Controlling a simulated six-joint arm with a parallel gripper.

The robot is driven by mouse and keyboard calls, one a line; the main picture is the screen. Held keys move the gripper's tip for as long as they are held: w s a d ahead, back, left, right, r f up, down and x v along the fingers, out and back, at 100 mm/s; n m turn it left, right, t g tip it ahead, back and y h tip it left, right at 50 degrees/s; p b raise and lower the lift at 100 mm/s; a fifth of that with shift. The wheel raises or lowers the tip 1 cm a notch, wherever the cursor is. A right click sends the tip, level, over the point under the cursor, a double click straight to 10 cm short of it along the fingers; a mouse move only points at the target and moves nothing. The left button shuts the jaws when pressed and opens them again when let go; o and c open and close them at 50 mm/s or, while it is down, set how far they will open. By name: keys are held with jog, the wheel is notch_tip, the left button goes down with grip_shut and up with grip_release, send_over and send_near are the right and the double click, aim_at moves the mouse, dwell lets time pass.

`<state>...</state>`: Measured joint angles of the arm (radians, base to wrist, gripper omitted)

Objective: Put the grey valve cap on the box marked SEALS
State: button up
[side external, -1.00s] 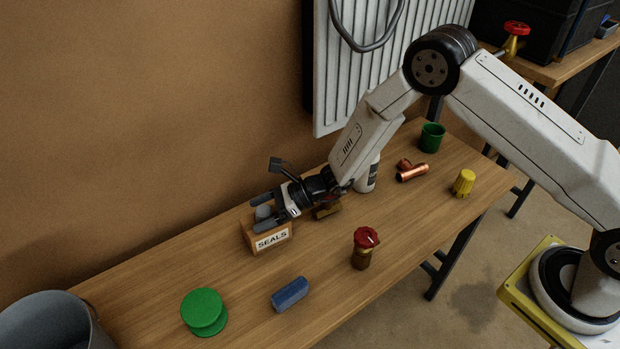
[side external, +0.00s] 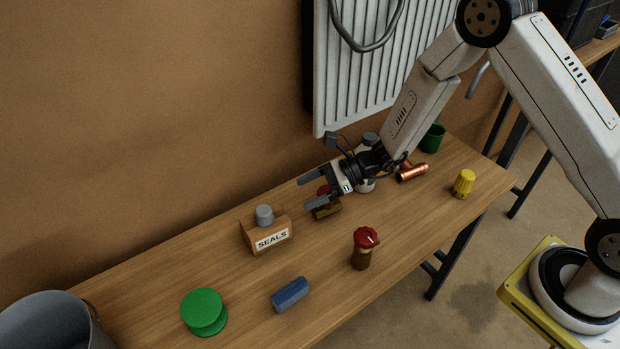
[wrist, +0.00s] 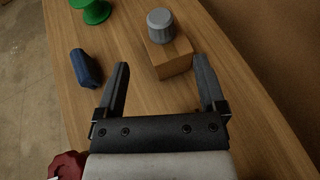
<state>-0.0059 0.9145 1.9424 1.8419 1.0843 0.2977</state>
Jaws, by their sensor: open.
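The grey valve cap (side external: 264,215) rests upright on top of the wooden box marked SEALS (side external: 271,240), whose label faces the front. In the wrist view the cap (wrist: 161,25) sits on the box (wrist: 171,60), ahead of and between the fingers. My gripper (side external: 309,191) is open and empty, apart from the cap, to the right of the box and above the bench. In the wrist view both fingers of my gripper (wrist: 162,88) are spread with only bench between them.
On the wooden bench (side external: 200,262) are a green spool (side external: 204,310), a blue block (side external: 290,294), a red-topped valve (side external: 364,248), a yellow cap (side external: 464,183), copper fittings (side external: 412,173) and a green cup (side external: 432,138). A brown block with a red top (side external: 326,208) stands under my gripper. A radiator (side external: 370,70) hangs behind.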

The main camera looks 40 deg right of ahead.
jog(key=shift+s, duration=0.1)
dwell(0.6)
jog(key=s+d+r+n+g+h, duration=0.2)
jog(key=s+n+g+h, duration=0.1)
jog(key=s+n, duration=0.25)
jog(key=s+d+r+n+g+h, duration=0.2)
jog(key=s+d+n+g, duration=0.1)
jog(key=s+n, duration=0.25)
jog(key=s+d+r+n+t+h, duration=0.3)
jog(key=s+d+r+n+h, duration=0.2)
jog(key=d+n, duration=0.5)
jog(key=s+n+h, duration=0.1)
jog(key=h, duration=0.1)
jog(key=shift+d+n+h, duration=0.15)
jog(key=shift+n+h, duration=0.15)
